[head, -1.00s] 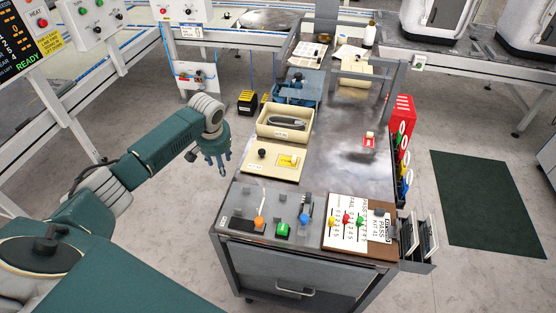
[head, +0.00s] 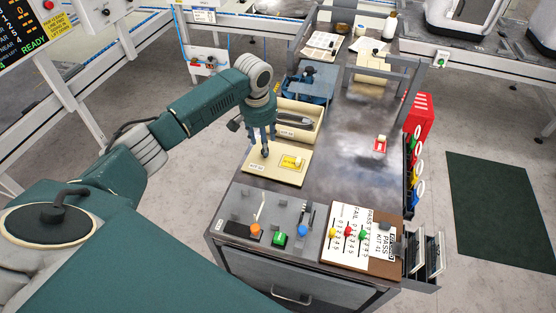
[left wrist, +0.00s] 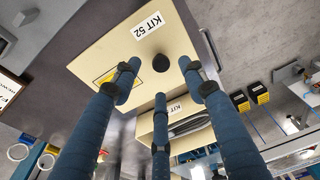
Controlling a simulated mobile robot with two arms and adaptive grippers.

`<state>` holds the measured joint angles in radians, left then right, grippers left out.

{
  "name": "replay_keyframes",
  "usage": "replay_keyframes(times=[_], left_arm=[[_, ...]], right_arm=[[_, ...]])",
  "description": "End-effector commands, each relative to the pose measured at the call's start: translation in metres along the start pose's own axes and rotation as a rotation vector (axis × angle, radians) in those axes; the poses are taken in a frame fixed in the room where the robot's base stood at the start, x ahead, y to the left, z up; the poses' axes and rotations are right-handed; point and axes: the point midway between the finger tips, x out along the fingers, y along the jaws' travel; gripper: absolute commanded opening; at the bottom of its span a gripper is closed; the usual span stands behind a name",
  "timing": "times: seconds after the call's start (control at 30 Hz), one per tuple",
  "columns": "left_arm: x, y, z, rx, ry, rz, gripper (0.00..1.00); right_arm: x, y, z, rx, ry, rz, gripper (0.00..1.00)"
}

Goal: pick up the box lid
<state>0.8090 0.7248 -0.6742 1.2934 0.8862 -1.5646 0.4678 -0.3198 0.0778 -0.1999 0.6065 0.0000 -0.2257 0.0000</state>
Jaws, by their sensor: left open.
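The box lid (head: 285,172) is a flat cream panel with a dark round knob, a yellow label and a KIT 52 tag. It lies on the workbench beside the open cream box (head: 312,137). In the left wrist view the lid (left wrist: 112,52) shows its knob (left wrist: 161,62) between the spread fingertips. My left gripper (head: 263,138) is open, with its blue fingers pointing down over the lid's left part. It also shows in the left wrist view (left wrist: 158,78); I cannot tell whether it touches the knob. My right gripper is not in view.
The open box holds a grey object. In front of the lid is a grey panel (head: 240,213) with orange, green and blue controls. A white score board (head: 345,250) lies to its right. A blue bin (head: 318,85) stands behind the box. The bench right of the lid is mostly clear.

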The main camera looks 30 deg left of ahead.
Motion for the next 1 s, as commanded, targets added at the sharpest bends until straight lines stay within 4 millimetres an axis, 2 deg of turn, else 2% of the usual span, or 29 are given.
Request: replay_keyframes(times=[0.23, 0.37, 0.53, 0.57, 0.77, 1.0], left_arm=[[0.036, -0.001, -0.001, -0.001, -0.001, -0.001, 0.43], [0.044, -0.002, -0.001, 0.000, 0.000, -0.001, 0.43], [0.044, -0.001, -0.001, 0.001, 0.000, -0.001, 0.43], [0.044, -0.001, -0.001, 0.000, 0.000, -0.001, 0.41], [0.044, -0.002, -0.001, 0.000, 0.000, -0.001, 0.01], [0.043, -0.002, -0.001, 0.000, 0.002, 0.000, 0.00]], right_arm=[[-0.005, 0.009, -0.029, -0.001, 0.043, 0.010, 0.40], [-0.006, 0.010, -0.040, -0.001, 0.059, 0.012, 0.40], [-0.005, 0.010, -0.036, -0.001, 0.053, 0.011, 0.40], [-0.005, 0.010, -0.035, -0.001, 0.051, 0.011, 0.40], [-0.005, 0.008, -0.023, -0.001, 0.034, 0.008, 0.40], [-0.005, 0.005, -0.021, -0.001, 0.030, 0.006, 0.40]])
